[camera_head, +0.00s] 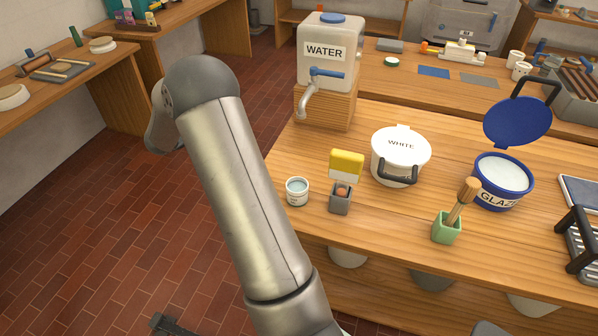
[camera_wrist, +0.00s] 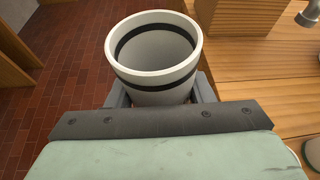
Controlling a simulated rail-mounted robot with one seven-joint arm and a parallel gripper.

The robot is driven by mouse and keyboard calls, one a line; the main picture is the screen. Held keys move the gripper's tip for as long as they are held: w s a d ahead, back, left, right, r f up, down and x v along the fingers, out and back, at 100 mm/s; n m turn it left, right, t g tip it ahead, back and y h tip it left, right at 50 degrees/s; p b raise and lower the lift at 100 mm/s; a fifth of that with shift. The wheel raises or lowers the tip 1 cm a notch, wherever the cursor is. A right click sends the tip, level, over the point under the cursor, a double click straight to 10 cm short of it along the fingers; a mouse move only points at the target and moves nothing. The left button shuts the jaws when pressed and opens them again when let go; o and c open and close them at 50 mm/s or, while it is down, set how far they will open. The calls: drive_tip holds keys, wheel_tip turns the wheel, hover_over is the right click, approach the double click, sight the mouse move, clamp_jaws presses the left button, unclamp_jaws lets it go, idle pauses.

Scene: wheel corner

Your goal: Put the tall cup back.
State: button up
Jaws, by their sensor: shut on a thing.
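A tall white cup (camera_wrist: 150,72) with a dark band shows in the wrist view. I look into its open mouth, and its inside looks empty. My gripper (camera_wrist: 160,92) is shut on the cup, with one grey finger on each side of it. The cup is beside the left edge of the wooden table, with red floor tiles behind it in the wrist view. Its bottom is hidden. In the head view my arm shows, but the gripper and the held cup do not.
On the table (camera_head: 390,225) stand a water tank (camera_head: 328,75) with a tap, a small jar (camera_head: 297,192), a yellow-topped tool in a grey holder (camera_head: 340,203), a white lidded bucket (camera_head: 400,160), a green brush holder (camera_head: 446,229) and an open blue glaze bucket (camera_head: 503,190).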

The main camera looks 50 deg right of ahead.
drive_tip(key=s+d+f+m+g+b, duration=0.2)
drive_tip(key=d+f+m+g+b, duration=0.4)
drive_tip(key=d+f, duration=0.45)
drive_tip(key=r+b, duration=0.2)
hover_over(302, 154)
drive_tip(key=shift+w+f, duration=0.15)
drive_tip(key=shift+f, duration=1.75)
drive_tip(key=shift+f, duration=0.1)
drive_tip(key=shift+f, duration=0.15)
drive_tip(key=o, duration=1.1)
